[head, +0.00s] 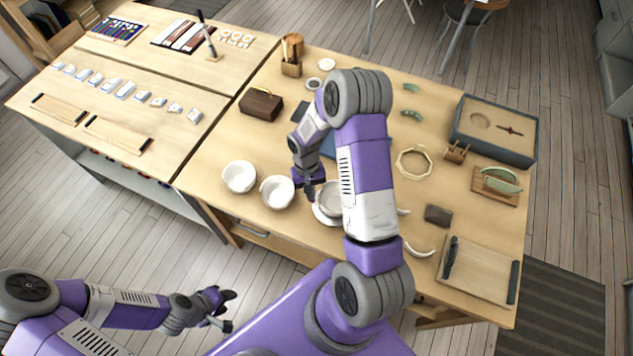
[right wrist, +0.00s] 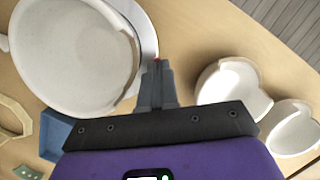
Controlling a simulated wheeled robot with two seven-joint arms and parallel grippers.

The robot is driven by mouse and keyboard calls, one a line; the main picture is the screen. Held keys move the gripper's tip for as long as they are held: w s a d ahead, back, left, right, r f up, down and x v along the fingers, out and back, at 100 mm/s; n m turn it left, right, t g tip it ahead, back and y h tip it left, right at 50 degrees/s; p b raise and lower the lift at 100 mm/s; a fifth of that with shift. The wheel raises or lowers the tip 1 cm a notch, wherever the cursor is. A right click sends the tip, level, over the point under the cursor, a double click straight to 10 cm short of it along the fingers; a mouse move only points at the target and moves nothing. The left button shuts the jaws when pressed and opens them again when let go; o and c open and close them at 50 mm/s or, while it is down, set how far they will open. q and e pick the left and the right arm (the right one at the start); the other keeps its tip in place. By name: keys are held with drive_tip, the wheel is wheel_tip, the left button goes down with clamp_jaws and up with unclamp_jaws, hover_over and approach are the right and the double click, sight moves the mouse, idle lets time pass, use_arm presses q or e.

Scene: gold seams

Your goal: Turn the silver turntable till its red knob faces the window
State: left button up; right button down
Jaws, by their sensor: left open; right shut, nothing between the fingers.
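The silver turntable (head: 319,217) is near the front edge of the table, partly hidden by my right arm. A white bowl (head: 331,199) sits on it; the turntable's rim (right wrist: 146,38) and the bowl (right wrist: 75,50) also show in the right wrist view. A small red spot, likely the red knob (right wrist: 157,60), shows right at the tips of my right gripper (right wrist: 156,68); whether they touch is unclear. My right gripper (head: 309,192) is shut and empty, beside the turntable's left side. My left gripper (head: 224,310) is open and empty, off the table. No window is in view.
Two chipped white bowls (head: 239,177) (head: 277,192) stand just left of the turntable. A dark wooden box (head: 261,104) and brush holder (head: 291,68) stand farther back. An octagonal frame (head: 400,172), sand tray (head: 521,153) and board (head: 483,276) lie to the right.

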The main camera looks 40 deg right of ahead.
drive_tip(key=shift+s+a+n+h+b, duration=0.25)
drive_tip(key=shift+s+a+n+b, duration=0.25)
drive_tip(key=shift+n, duration=0.6)
drive_tip(key=shift+s+a+n+h+b, duration=0.25)
drive_tip(key=shift+s+a+n, duration=0.35)
drive_tip(key=shift+n, duration=0.5)
idle(5.8)
